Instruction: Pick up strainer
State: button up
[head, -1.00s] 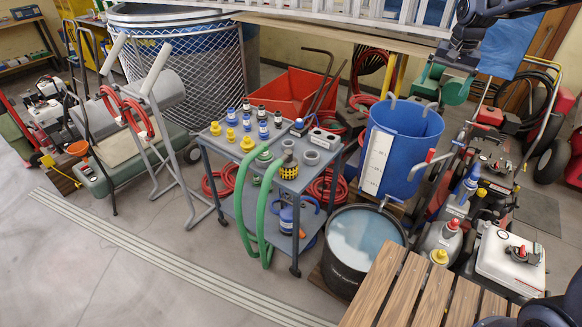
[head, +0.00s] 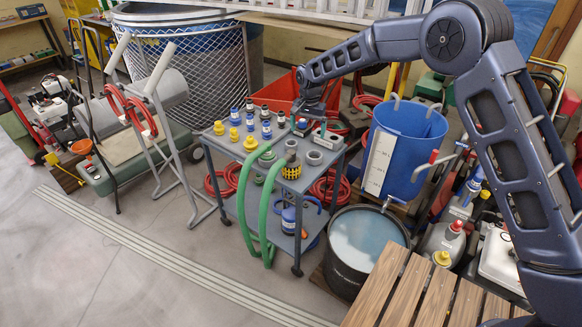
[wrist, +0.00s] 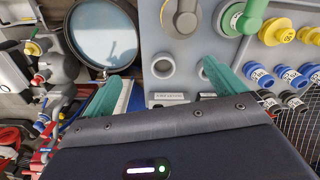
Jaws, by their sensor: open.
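What looks like the strainer is a yellow-and-black, perforated-looking cylinder with a grey top (head: 291,169). It stands on the near end of the grey cart's top, beside the green hose. In the wrist view a grey round piece that seems to be its top (wrist: 182,20) shows at the upper edge, and the rest is cut off. My gripper (head: 311,126) hangs over the far right edge of the cart, behind the strainer and apart from it. In the wrist view its two teal fingers (wrist: 163,70) are spread with nothing held between them.
The grey cart (head: 250,172) also carries two grey rings (head: 314,157) and several blue, yellow and black fittings (head: 234,134). A green hose (head: 243,200) loops off its front. A blue bin (head: 408,150) and a black water tub (head: 345,272) stand to the right.

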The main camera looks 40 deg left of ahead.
send_near(291, 161)
jog(key=shift+w+a+f, duration=0.4)
jog(key=shift+w, duration=0.25)
notch_tip(291, 161, down, 11)
jog(key=shift+a+r, duration=0.2)
jog(key=shift+w, duration=0.1)
jog(key=shift+c, duration=0.5)
jog(key=shift+r, duration=0.1)
jog(key=c, duration=1.2)
